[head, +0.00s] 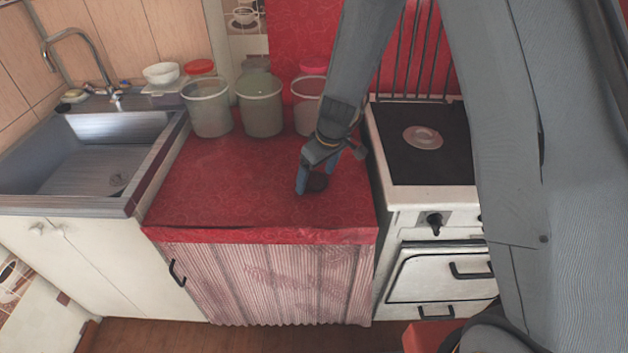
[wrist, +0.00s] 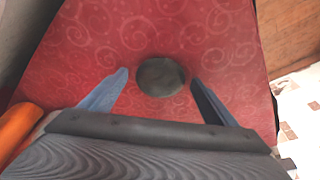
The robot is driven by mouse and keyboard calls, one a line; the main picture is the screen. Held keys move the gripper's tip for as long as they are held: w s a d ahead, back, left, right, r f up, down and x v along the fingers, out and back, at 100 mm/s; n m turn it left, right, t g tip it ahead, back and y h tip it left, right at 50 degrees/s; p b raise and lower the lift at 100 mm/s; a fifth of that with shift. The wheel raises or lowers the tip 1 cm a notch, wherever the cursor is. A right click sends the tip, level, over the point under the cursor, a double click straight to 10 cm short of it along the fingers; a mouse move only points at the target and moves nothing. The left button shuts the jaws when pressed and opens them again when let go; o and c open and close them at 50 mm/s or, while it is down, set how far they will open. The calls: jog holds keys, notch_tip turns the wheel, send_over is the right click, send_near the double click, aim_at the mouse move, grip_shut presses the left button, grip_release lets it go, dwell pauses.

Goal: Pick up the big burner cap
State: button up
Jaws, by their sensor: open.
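A dark round burner cap (head: 318,182) lies flat on the red oilcloth counter (head: 225,185), toward its right side. It also shows in the wrist view (wrist: 161,77), as a dark grey disc. My gripper (head: 313,184) is low over the counter at the cap and hides part of it in the head view. In the wrist view its two blue fingers (wrist: 160,85) are open and spread wide. The cap lies between and slightly beyond the fingertips, with visible gaps on both sides. I cannot tell the exact height of the fingertips above the cloth.
Several containers, including a bucket (head: 260,103), stand along the back of the counter. The sink (head: 85,160) is to the left. The stove (head: 428,150) is to the right, with a pale disc (head: 423,137) on its dark top. The counter's front and left middle are clear.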

jog(key=c, duration=1.1)
